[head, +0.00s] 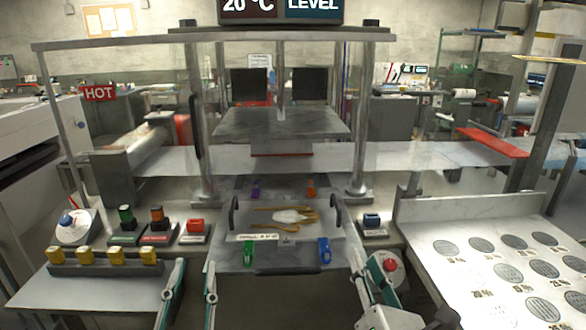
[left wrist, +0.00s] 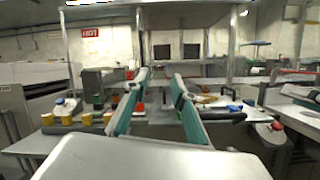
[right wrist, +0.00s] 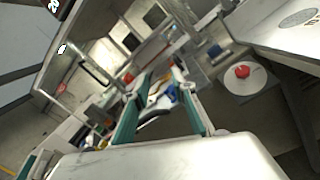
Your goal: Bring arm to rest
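My left gripper (head: 190,284) is at the lower left of centre in the head view, in front of the bench. Its two fingers are apart with nothing between them, as the left wrist view also shows (left wrist: 158,90). My right gripper (head: 364,268) is at the lower right of the central tray, beside a red knob. In the right wrist view (right wrist: 162,88) its fingers are apart, with the tray area seen beyond them. Neither gripper visibly touches anything. A yellow and white glove-like piece (head: 292,216) lies flat on the tray (head: 325,232).
Small purple (head: 256,188), orange (head: 310,186), green (head: 248,252) and blue (head: 324,251) clips sit around the tray. Several yellow blocks (head: 118,255) stand in a rack at left. A red round button (head: 390,264) is close to my right gripper. A marked plate (head: 465,270) lies right.

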